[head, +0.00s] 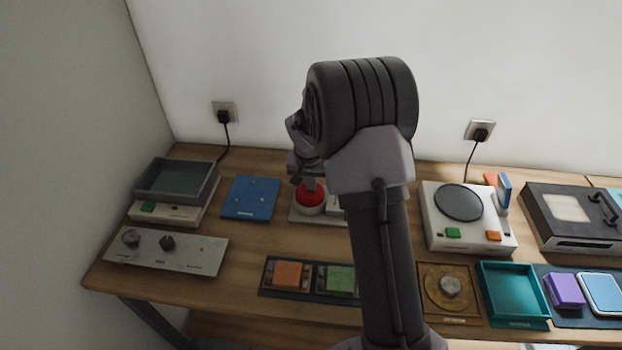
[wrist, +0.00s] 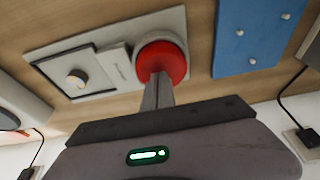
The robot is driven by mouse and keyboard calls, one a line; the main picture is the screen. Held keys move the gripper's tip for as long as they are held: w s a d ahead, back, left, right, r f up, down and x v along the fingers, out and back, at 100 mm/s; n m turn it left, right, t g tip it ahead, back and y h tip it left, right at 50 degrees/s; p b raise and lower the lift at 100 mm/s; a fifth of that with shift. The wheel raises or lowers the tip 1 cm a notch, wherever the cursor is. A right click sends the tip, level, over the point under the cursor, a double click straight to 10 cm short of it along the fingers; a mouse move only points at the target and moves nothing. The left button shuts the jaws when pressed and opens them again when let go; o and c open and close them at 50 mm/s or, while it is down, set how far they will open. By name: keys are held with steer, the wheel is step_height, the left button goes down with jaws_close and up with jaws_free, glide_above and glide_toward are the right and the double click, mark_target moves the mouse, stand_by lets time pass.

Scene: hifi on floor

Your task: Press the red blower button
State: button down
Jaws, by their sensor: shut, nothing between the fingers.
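The red blower button (head: 311,194) is a round red dome in a pale collar on a light grey panel (head: 300,217). In the head view my arm hides the right part of that panel. In the wrist view the red button (wrist: 163,57) sits at the panel's end, beside a square plate with a round knob (wrist: 76,79). My gripper (wrist: 158,78) is shut and empty, with its fingertips over the lower part of the button. They appear to touch it or be very close; I cannot tell which. In the head view the fingers show only partly, just above the button.
A blue pegboard (head: 250,198) lies left of the button panel. A grey tray (head: 177,180) on a white device is farther left. A white device with a dark disc (head: 459,203) stands to the right. Orange and green blocks (head: 288,275) lie in front. Bare wood surrounds the panel's front.

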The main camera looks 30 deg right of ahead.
mark_target(310, 199)
step_height(310, 199, down, 2)
steer(key=shift+f+b, duration=0.2)
steer(key=shift+b, duration=0.85)
steer(key=shift+s+r, duration=0.15)
steer(key=shift+r, duration=0.05)
step_height(310, 199, up, 6)
steer(key=p, duration=0.3)
steer(key=shift+f+p, duration=0.2)
steer(key=shift+p, duration=0.2)
steer(key=p+v, duration=0.2)
steer(key=v, duration=0.6)
steer(key=shift+r, duration=0.35)
steer(key=shift+a, duration=0.1)
